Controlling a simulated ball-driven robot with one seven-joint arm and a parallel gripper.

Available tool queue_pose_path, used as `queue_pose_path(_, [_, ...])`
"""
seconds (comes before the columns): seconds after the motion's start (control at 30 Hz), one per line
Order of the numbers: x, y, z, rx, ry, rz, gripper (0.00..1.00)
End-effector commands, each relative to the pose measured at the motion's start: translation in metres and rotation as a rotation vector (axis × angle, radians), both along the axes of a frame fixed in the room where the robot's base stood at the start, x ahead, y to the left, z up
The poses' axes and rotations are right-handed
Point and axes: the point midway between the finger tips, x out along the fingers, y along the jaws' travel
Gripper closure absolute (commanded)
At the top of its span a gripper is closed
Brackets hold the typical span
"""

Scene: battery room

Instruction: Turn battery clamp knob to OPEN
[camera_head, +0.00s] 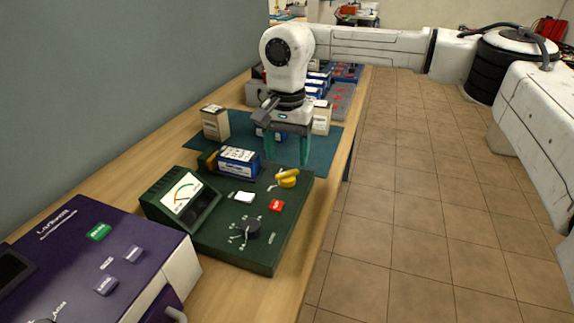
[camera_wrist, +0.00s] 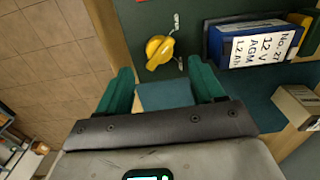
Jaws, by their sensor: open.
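The yellow clamp knob (camera_head: 287,178) stands on the far right part of the dark green tester panel (camera_head: 262,252). The open gripper (camera_wrist: 160,72) does not touch the knob in the wrist view. A blue and white battery (camera_head: 239,161) sits left of the knob; the battery (camera_wrist: 260,45) also shows in the wrist view.
The panel also carries a meter (camera_head: 183,192), a black dial (camera_head: 247,228), a red button (camera_head: 276,205) and a white button (camera_head: 244,197). A purple device (camera_head: 90,262) stands in front. Cartons (camera_head: 215,122) stand on a teal mat (camera_head: 321,152) behind. The tiled floor (camera_head: 420,200) on the right is clear.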

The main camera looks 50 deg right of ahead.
Motion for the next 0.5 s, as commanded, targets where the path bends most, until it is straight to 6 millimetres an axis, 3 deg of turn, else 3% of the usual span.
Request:
queue_pose_path(0.2, [0.000, -0.001, 0.036, -0.003, 0.000, 0.000, 0.32])
queue_pose_path(0.5, [0.000, 0.000, 0.050, 0.000, 0.001, 0.001, 0.32])
